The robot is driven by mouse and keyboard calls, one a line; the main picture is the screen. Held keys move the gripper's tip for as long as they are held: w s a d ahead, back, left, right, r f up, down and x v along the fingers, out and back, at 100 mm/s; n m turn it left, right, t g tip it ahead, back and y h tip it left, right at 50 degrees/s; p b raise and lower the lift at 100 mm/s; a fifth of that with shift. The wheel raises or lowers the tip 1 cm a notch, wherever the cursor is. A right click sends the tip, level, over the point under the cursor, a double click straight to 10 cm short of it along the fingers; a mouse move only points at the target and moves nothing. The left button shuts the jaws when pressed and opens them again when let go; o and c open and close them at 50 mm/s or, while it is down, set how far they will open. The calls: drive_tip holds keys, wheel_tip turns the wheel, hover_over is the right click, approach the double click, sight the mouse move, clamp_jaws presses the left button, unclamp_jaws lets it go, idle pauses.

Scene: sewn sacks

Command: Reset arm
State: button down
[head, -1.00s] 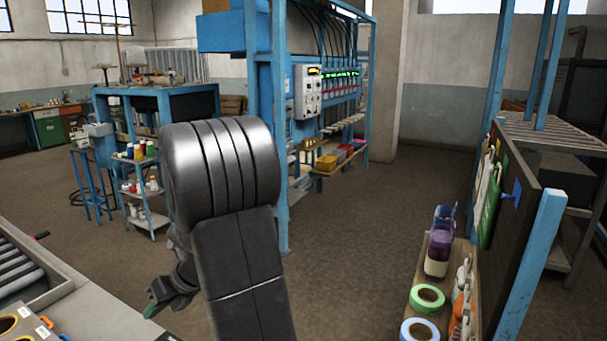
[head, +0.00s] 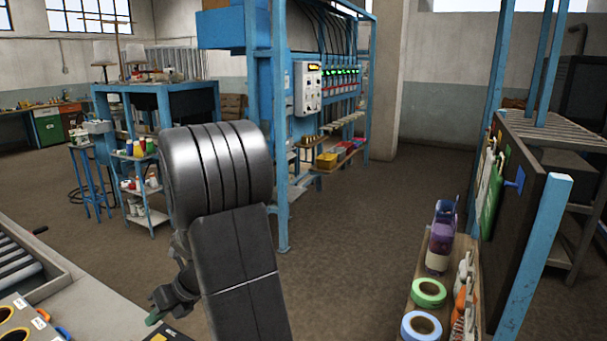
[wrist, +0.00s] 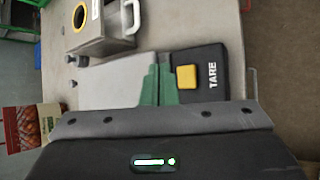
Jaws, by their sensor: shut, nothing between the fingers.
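My gripper (wrist: 155,85) shows in the wrist view as two green fingers pressed together with nothing between them. It is over a pale grey work surface (wrist: 75,15), beside a black pad (wrist: 212,60) marked TARE with a yellow button (wrist: 186,78). In the head view my dark arm stands in the middle, and the gripper (head: 154,317) is small at the lower left, above the bench edge. I cannot tell if the fingers touch anything below.
A grey box (wrist: 100,32) with a yellow-rimmed hole is ahead of the fingers. A red-brown packet (wrist: 32,128) is at left. In the head view, a roller conveyor (head: 18,262) is left, a shelf with green tape (head: 429,292) right. The middle floor is open.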

drive_tip(key=shift+r+p, duration=0.4)
drive_tip(key=shift+p, duration=0.4)
drive_tip(key=shift+r+p, duration=0.4)
drive_tip(key=shift+r, duration=0.05)
wheel_tip(320, 180, down, 2)
drive_tip(key=b, duration=0.2)
drive_tip(key=shift+f+b, duration=0.15)
drive_tip(key=shift+b, duration=1)
drive_tip(key=shift+b, duration=1.25)
